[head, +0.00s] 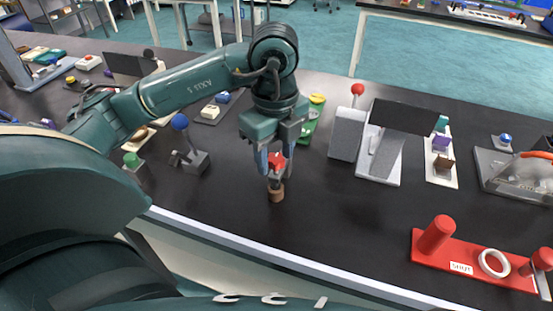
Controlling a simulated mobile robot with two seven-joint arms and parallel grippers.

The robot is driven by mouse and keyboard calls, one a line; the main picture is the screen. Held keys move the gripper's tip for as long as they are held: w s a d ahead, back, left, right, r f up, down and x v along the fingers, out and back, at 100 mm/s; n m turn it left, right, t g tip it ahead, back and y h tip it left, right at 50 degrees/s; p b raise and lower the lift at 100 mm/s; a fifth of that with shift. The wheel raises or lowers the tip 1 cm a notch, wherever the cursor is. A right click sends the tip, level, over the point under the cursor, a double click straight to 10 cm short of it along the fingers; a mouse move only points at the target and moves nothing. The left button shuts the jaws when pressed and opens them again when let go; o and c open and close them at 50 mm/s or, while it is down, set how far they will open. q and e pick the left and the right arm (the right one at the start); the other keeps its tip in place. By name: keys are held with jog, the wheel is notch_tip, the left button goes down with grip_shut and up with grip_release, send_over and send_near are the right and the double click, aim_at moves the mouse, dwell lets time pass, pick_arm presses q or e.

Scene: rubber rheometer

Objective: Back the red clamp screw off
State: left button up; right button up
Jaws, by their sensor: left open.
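A small red piece (277,160), which looks like the red clamp screw, stands upright near the front middle of the dark bench in the head view. A brown round part (276,194) shows just below it. My left gripper (275,173) points straight down over the red piece. Its fingers are open, one on each side of it. I cannot tell whether either finger touches it. The fingers and gripper body hide the top of the piece and part of its sides. My right gripper is not in view.
A blue-knobbed grey block (195,162) and a green knob (132,160) stand to the left. A grey instrument with a dark screen (400,118) stands right. A red stand (460,258) lies at front right. Bench between is clear.

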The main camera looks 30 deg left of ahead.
pick_arm(q)
jog(key=m+b, duration=0.1)
jog(key=m, duration=0.2)
jog(key=shift+f+m, duration=0.1)
jog(key=shift+m, duration=0.3)
jog(key=shift+m+b, duration=0.4)
jog(key=shift+m, duration=0.1)
jog(key=m+b, duration=0.1)
jog(key=m, duration=0.2)
jog(key=shift+m+b, duration=0.5)
jog(key=shift+m, duration=0.3)
jog(key=m, duration=0.3)
jog(key=shift+c, duration=0.4)
